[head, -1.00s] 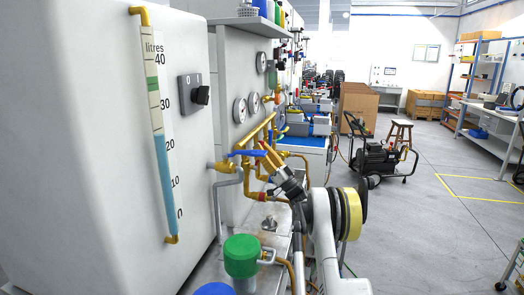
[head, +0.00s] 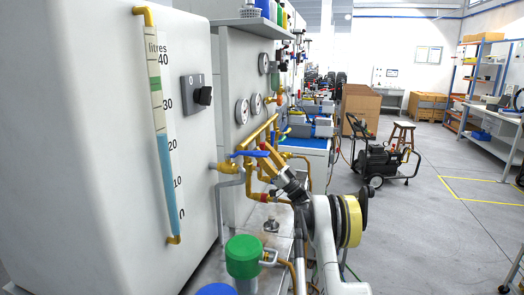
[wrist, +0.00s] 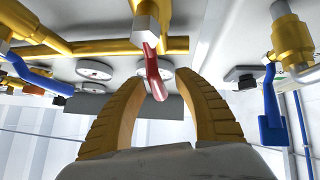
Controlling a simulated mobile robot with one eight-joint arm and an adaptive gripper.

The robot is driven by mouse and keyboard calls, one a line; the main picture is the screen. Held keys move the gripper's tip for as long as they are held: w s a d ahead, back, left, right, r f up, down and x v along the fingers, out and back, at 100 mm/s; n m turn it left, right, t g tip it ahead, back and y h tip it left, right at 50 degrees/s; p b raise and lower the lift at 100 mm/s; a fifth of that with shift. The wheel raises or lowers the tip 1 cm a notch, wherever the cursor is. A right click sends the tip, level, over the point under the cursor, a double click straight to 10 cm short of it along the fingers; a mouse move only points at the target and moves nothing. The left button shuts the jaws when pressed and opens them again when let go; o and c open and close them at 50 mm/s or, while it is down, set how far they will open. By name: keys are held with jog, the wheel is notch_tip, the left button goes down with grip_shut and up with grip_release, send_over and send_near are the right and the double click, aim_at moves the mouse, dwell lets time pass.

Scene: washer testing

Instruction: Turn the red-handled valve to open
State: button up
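The red valve handle (wrist: 154,72) hangs from a metal valve body (wrist: 146,22) on a brass pipe in the wrist view. My gripper (wrist: 159,90) has its two yellow ribbed fingers apart, one on each side of the handle. The handle's lower end sits in the gap between the fingertips, and I cannot tell whether either finger touches it. In the head view, my gripper (head: 271,158) is up among the brass pipes, and its own fingers and the pipework make the red handle hard to make out.
Blue-handled valves stand close by: one blue handle (head: 249,154) left of my gripper, another (wrist: 271,110) at right in the wrist view. Brass pipes (wrist: 95,47) run close. A green-capped container (head: 243,256) stands below. Open floor (head: 410,230) lies to the right.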

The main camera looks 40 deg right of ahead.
jog(key=shift+s+f, duration=0.1)
jog(key=v, duration=1.2)
